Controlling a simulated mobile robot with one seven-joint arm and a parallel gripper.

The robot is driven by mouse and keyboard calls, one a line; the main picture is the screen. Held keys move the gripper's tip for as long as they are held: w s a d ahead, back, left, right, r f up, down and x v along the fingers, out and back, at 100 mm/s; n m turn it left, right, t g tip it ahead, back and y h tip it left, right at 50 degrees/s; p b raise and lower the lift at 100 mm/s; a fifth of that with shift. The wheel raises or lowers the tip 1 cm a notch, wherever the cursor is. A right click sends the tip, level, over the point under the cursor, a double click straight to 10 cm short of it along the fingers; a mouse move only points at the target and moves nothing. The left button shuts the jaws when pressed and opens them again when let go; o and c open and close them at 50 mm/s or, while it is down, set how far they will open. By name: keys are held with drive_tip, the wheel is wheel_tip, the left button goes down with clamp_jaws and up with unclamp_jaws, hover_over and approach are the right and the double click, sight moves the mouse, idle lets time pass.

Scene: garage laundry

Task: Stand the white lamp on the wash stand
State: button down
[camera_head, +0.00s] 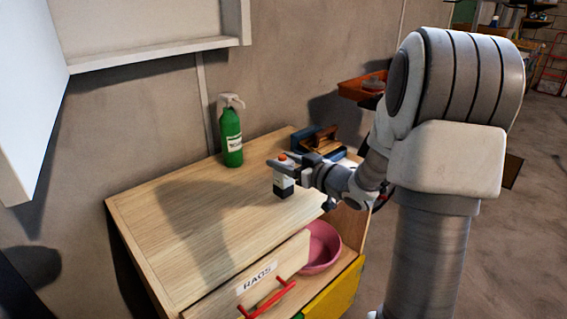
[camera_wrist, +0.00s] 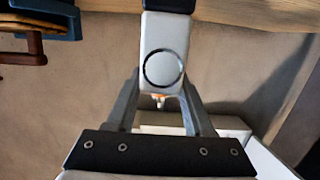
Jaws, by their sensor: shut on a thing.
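The white lamp (camera_head: 284,182) is a small white block with a dark base and an orange top. My gripper (camera_head: 287,165) is shut on its upper part and holds it upright over the wooden top of the wash stand (camera_head: 235,205), near the right side. I cannot tell whether the base touches the wood. In the wrist view the lamp (camera_wrist: 164,40) sits between the fingers of my gripper (camera_wrist: 160,88), showing a round dark-ringed disc, with its dark base at the picture's top edge.
A blue tray holding a brown thing (camera_head: 318,138) is behind my gripper. A drawer labelled RAGS (camera_head: 260,277) and a pink basin (camera_head: 320,247) are below. The left and middle of the top are clear.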

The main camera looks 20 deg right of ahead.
drive_tip(key=shift+f, duration=0.15)
drive_tip(key=shift+c, duration=1.4)
unclamp_jaws()
drive_tip(key=shift+r, duration=0.3)
drive_tip(key=p+v, duration=0.3)
drive_tip(key=v, duration=0.9)
drive_tip(key=shift+f, duration=0.1)
